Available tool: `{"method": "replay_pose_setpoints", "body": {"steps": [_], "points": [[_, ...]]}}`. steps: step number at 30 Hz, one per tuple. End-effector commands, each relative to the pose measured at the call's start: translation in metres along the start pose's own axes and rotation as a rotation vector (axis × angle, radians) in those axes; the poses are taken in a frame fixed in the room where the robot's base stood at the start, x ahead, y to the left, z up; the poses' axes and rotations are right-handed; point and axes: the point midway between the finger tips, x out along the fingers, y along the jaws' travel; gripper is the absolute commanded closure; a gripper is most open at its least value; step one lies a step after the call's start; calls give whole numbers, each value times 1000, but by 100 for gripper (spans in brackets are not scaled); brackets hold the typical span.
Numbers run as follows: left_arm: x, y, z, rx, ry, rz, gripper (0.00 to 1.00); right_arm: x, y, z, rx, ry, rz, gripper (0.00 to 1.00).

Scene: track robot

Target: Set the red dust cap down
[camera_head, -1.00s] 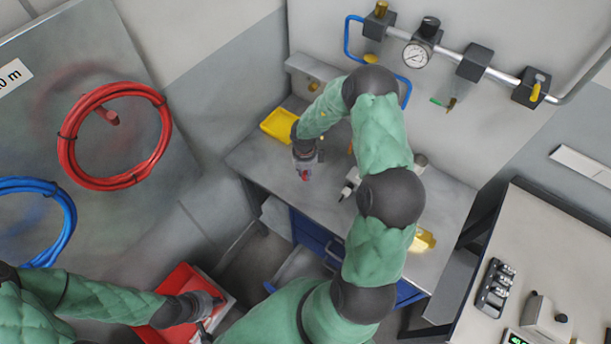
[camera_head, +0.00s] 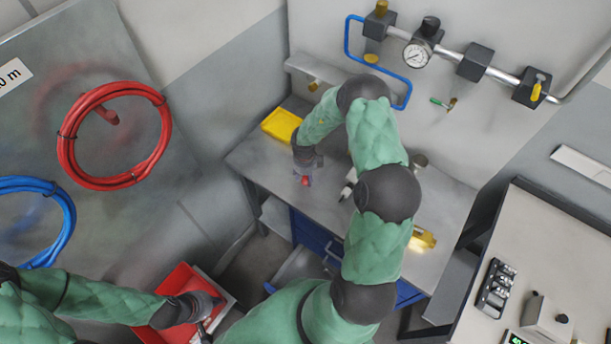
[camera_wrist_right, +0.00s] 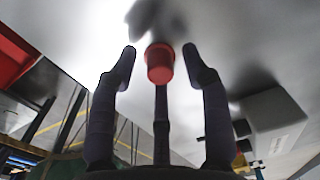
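The red dust cap (camera_head: 305,181) is at the grey bench top (camera_head: 255,158), just below my right gripper (camera_head: 306,172). In the right wrist view the cap (camera_wrist_right: 160,63) sits between the two outer fingertips of my right gripper (camera_wrist_right: 160,62), with a gap on each side. A middle finger ends just below the cap in that picture; I cannot tell whether it touches.
A yellow tray (camera_head: 281,125) lies behind the right gripper. A dark-tipped tool (camera_head: 348,188) lies to its right, and a yellow item (camera_head: 423,239) is at the bench's right front. A pipe with a gauge (camera_head: 417,55) runs along the wall. Bare bench surrounds the cap.

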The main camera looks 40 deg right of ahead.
Motion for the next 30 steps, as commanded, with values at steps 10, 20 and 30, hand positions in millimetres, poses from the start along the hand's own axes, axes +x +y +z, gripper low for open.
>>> {"method": "replay_pose_setpoints", "body": {"steps": [10,20,30], "points": [[-1,0,0,0,0,0,100,-11,0,0,-1,-1,-1,52],[-7,3,0,0,0,0,100,-74,-1,1,0,-3,-3,52],[-11,4,0,0,0,0,100,-118,0,0,0,0,0,52]]}}
